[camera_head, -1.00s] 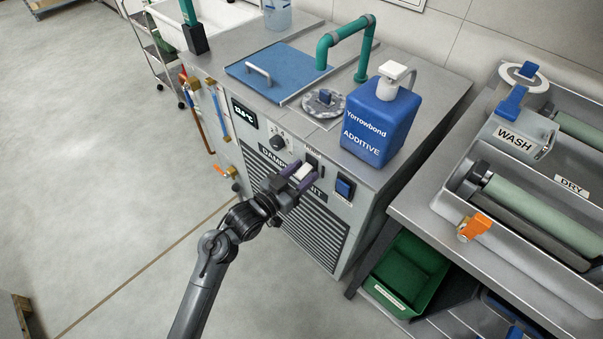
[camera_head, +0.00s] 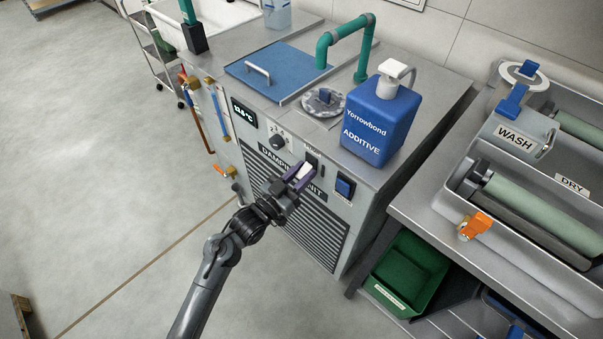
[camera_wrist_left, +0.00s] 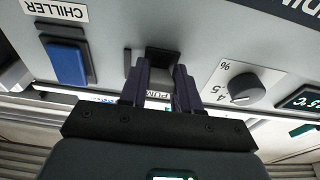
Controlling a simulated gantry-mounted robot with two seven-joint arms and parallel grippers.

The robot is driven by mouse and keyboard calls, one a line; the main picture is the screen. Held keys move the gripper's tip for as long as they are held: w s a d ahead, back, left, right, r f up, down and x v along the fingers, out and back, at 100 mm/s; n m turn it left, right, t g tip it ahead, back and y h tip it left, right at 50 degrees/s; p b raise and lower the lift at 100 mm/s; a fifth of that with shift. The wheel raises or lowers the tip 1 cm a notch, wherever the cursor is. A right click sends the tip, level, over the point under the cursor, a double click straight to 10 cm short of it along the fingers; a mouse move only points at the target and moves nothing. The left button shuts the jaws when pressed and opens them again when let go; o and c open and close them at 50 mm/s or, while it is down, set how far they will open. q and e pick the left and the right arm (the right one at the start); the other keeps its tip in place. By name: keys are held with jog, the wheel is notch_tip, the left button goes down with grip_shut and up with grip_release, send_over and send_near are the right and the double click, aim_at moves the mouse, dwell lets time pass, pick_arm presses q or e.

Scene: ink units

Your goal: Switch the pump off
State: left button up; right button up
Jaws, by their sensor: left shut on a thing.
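The pump switch (camera_head: 305,170), with a pale rocker, is on the front panel of the dampening unit (camera_head: 335,240). My left gripper (camera_head: 301,175) is at this switch, its two dark purple fingers closed on the rocker. In the left wrist view the picture is upside down. There the fingers (camera_wrist_left: 160,78) reach the dark switch housing (camera_wrist_left: 163,56), and the PUMP label (camera_wrist_left: 158,95) shows partly between them. The fingers hide much of the rocker, so its position is hard to tell. My right gripper is not in view.
Beside the pump switch is the blue chiller switch (camera_head: 344,188), also in the left wrist view (camera_wrist_left: 67,63). On the other side is a dial (camera_head: 277,143). The blue additive jug (camera_head: 381,125) stands on top. A green bin (camera_head: 408,275) is under the right bench.

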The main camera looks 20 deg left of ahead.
pick_arm(q)
jog(key=o, duration=1)
jog(key=shift+s+a, duration=0.2)
jog(key=shift+s, duration=0.25)
jog(key=p+v, duration=0.3)
jog(key=v, duration=0.7)
jog(key=shift+d, duration=0.1)
jog(key=shift+p, duration=0.35)
